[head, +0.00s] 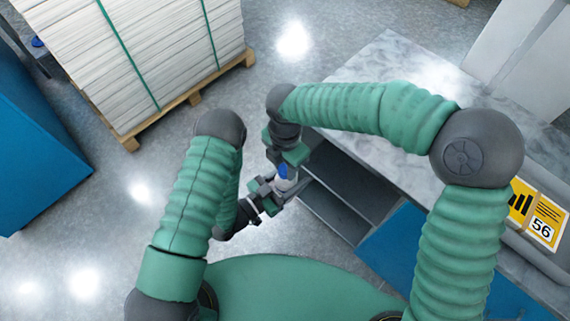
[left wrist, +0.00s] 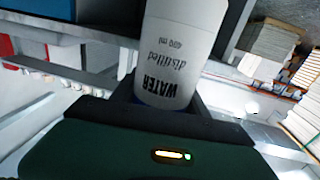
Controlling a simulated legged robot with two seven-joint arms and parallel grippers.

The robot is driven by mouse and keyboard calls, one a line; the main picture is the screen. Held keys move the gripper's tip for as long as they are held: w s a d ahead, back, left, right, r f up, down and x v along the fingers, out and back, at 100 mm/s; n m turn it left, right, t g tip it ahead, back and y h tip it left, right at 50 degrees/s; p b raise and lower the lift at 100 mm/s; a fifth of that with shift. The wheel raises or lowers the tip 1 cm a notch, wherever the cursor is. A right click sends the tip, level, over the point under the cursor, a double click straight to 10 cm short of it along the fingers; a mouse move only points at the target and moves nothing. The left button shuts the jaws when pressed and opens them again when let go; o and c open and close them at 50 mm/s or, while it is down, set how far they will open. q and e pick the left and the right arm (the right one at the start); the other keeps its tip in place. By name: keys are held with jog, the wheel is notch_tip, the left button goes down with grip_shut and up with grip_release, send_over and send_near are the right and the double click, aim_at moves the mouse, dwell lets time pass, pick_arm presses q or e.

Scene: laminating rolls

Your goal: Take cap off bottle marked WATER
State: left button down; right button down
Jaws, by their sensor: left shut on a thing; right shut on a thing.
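The white bottle with the dark letters WATER, distilled, 400 ml (left wrist: 178,55) fills the upper middle of the left wrist view, its print upside down there. It shows as a small pale and blue shape (head: 285,184) in the head view. My left gripper (head: 268,192) is shut on the bottle; its dark fingers also show at the bottle's sides in the left wrist view (left wrist: 165,108). The blue cap (head: 284,170) shows just above the left gripper. My right gripper (head: 287,160) reaches down from above and is shut on the cap, its fingertips partly hidden.
A grey worktop (head: 385,75) with open dark shelves (head: 335,212) stands close to the right of the grippers. A strapped paper stack (head: 150,60) on a wooden pallet (head: 190,98) is at the upper left. A blue cabinet (head: 40,150) is at far left. Floor between is clear.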

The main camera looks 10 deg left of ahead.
jog(key=n, duration=0.7)
jog(key=shift+w+r, duration=0.1)
jog(key=shift+w, duration=0.1)
jog(key=n, duration=0.3)
jog(key=shift+n, duration=0.3)
jog(key=n, duration=0.5)
jog(key=shift+a+n, duration=0.1)
jog(key=shift+n, duration=0.2)
jog(key=shift+s+r, duration=0.1)
jog(key=shift+r, duration=0.15)
jog(key=shift+s+r, duration=0.1)
jog(key=shift+r, duration=0.8)
